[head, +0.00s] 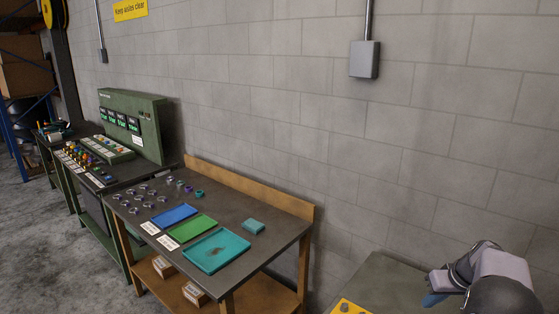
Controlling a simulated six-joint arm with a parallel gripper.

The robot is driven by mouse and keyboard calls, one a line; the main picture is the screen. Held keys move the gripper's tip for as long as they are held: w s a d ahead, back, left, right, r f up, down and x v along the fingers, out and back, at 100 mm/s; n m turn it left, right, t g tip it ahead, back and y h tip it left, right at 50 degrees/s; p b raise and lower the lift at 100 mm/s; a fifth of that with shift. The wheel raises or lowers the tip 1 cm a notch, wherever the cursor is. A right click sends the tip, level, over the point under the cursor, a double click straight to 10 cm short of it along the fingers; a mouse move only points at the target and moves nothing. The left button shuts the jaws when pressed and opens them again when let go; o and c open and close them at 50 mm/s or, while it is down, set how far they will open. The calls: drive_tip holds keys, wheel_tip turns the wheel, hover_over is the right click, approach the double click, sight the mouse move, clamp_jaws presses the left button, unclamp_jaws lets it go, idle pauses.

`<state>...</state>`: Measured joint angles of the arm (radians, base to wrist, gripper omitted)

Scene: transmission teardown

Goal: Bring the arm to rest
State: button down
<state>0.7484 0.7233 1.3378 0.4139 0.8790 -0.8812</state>
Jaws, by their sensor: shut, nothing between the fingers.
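Part of my own arm (490,268) shows at the bottom right corner, with pale grey and dark rounded links and a small blue part at its left side. It is bent above a dark grey bench top (385,283). The lower links are cut off by the picture's edge. I cannot make out my gripper's fingers in this view.
A workbench (255,258) at centre left holds a blue tray (174,216), a green tray (193,229), a teal tray (216,251), a small teal block (254,226) and several small rings. Farther left stands a green console (133,122). A yellow item (348,307) lies at the bottom edge.

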drive_tip(key=s+a+f+m+g, duration=0.1)
drive_tip(key=s+a+f+m, duration=0.1)
drive_tip(key=s, duration=0.3)
drive_tip(key=s+a+f+m+g, duration=0.2)
drive_tip(key=s+a+f, duration=0.2)
drive_tip(key=s+a, duration=0.1)
drive_tip(key=s+a+f+m+g+y, duration=0.1)
drive_tip(key=s+a+f+m, duration=0.2)
drive_tip(key=s, duration=0.4)
drive_tip(key=shift+a+f+g, duration=0.35)
drive_tip(key=shift+f+g, duration=0.05)
drive_tip(key=shift+f, duration=0.05)
drive_tip(key=s+a+r+n+g+h, duration=0.1)
drive_tip(key=s+a+r+n, duration=0.1)
drive_tip(key=s+a, duration=0.5)
drive_tip(key=s+a+r+n+g, duration=0.1)
drive_tip(key=s+a+r+n, duration=0.2)
drive_tip(key=a, duration=0.6)
drive_tip(key=w+a+r+n+t, duration=0.2)
drive_tip(key=a+r+n, duration=0.1)
drive_tip(key=a, duration=0.3)
drive_tip(key=shift+w+r+h, duration=0.15)
drive_tip(key=shift+r+h, duration=0.15)
drive_tip(key=shift+h, duration=0.1)
